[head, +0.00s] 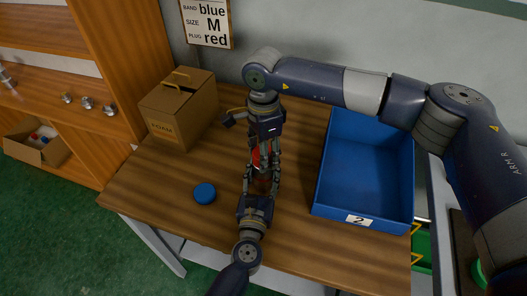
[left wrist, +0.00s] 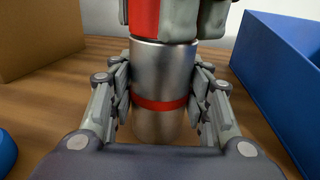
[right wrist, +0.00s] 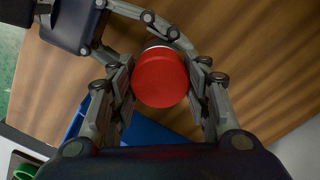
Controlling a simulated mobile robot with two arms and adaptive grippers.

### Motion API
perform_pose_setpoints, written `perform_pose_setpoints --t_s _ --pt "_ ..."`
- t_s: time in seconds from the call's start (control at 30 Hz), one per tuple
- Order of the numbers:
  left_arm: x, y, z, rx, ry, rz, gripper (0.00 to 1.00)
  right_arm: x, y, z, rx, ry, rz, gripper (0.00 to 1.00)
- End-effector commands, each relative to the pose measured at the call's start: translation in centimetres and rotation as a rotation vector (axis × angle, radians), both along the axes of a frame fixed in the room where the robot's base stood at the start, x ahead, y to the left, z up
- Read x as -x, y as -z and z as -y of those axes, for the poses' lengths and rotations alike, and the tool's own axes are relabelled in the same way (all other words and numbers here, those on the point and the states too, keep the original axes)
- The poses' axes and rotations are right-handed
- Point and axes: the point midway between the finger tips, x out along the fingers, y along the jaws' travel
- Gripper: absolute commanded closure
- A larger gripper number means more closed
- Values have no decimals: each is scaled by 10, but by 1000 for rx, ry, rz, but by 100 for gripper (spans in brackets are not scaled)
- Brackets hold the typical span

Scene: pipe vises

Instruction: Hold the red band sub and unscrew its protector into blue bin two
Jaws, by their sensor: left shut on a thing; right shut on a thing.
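The sub is a silver metal cylinder (left wrist: 163,75) with a red band (left wrist: 160,104), standing upright over the table. My left gripper (left wrist: 163,108) is shut around its body at the height of the band. A red protector (right wrist: 161,78) sits on top of the sub. My right gripper (right wrist: 160,88) comes down from above and is shut on the protector. In the head view the protector (head: 256,158) shows between the fingers of my right gripper (head: 262,160), just above my left gripper (head: 261,180). Blue bin two (head: 368,165), labelled 2, stands to the right and its visible inside is empty.
A blue round cap (head: 204,193) lies on the wooden table (head: 160,215) left of the grippers. A cardboard foam box (head: 176,112) stands behind it. A wall sign (head: 207,22) reads band blue, size M, plug red. Shelves with small metal parts stand at left.

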Motion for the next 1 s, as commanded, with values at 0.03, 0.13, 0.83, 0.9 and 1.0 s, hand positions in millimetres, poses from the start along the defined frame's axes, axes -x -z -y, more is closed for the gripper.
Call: perform_pose_setpoints --t_s 0.03,0.13,0.83,0.9,1.0 --pt "0 1 0 0 -1 -1 100 -1 0 1 2 -86 3 85" --pt "0 1 0 0 -1 -1 100 -1 0 1 2 -274 3 85" --pt "0 1 0 0 -1 -1 100 -1 -1 1 2 -1225 2 85" --pt "0 1 0 0 -1 -1 100 -1 -1 1 2 -1224 2 85" --pt "0 1 0 0 -1 -1 100 -2 -1 2 4 -1225 4 85"
